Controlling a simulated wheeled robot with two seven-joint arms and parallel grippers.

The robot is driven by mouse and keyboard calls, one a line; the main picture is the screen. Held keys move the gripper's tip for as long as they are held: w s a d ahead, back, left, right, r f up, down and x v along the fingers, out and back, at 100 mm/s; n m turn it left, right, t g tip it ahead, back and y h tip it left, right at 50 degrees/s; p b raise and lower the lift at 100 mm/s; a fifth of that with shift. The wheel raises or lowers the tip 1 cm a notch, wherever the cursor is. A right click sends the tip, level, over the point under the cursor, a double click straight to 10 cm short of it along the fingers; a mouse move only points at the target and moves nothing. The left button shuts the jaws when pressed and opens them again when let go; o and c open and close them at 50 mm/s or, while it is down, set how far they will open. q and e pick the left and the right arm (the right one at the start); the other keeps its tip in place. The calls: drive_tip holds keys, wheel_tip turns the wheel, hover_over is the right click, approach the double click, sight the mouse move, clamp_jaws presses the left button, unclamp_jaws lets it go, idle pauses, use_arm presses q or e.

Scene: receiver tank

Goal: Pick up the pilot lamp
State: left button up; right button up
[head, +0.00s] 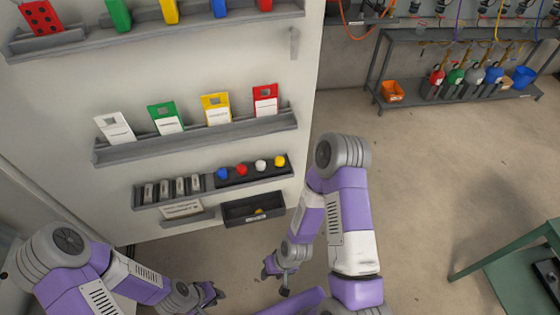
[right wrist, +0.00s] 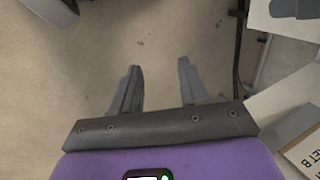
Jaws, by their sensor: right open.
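Several small round coloured caps stand in a row in a black holder (head: 252,177) on the white panel: blue (head: 222,173), red (head: 242,169), white (head: 261,166) and yellow (head: 280,161). They look like pilot lamps. A yellow piece (head: 258,211), partly hidden, lies in the dark bin below. My right gripper (head: 276,272) is below and in front of the bin, apart from it; in the right wrist view (right wrist: 158,72) its fingers are apart with only floor between them. My left gripper (head: 213,293) is low at the left, its jaws too small to judge.
Left of the caps is a grey rack (head: 140,198) of small grey parts. Above runs a shelf (head: 200,140) with white, green, yellow and red tags. A green table (head: 500,255) stands at the right and a dark workbench (head: 385,65) at the back. The floor between is clear.

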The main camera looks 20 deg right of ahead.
drive_tip(key=w+d+r+m+t+h+p, duration=0.1)
drive_tip(key=w+r+h+p, duration=0.1)
drive_tip(key=r+p, duration=0.65)
drive_tip(key=w+d+r+t+h+p, duration=0.1)
drive_tip(key=w+r+t+p, duration=0.1)
drive_tip(key=r+p, duration=0.65)
drive_tip(key=m+t+h+p, duration=0.15)
drive_tip(key=h+p, duration=0.25)
drive_tip(key=p, duration=0.9)
approach(279, 159)
drive_tip(key=s+a+f, duration=0.4)
drive_tip(key=s+f, duration=0.1)
drive_tip(key=s, duration=0.4)
drive_tip(key=shift+t, duration=0.45)
drive_tip(key=w+d+b, duration=0.2)
drive_tip(key=w+b, duration=0.1)
drive_tip(key=b, duration=0.1)
drive_tip(key=w+d+b, duration=0.1)
drive_tip(key=w+b, duration=0.3)
drive_tip(key=w+d+b, duration=0.2)
drive_tip(key=w+b, duration=0.2)
drive_tip(key=shift+d+r+b, duration=0.1)
drive_tip(key=shift+d+b, duration=0.25)
drive_tip(key=shift+b, duration=0.05)
drive_tip(key=b+x, duration=0.2)
drive_tip(key=x, duration=0.1)
clamp_jaws()
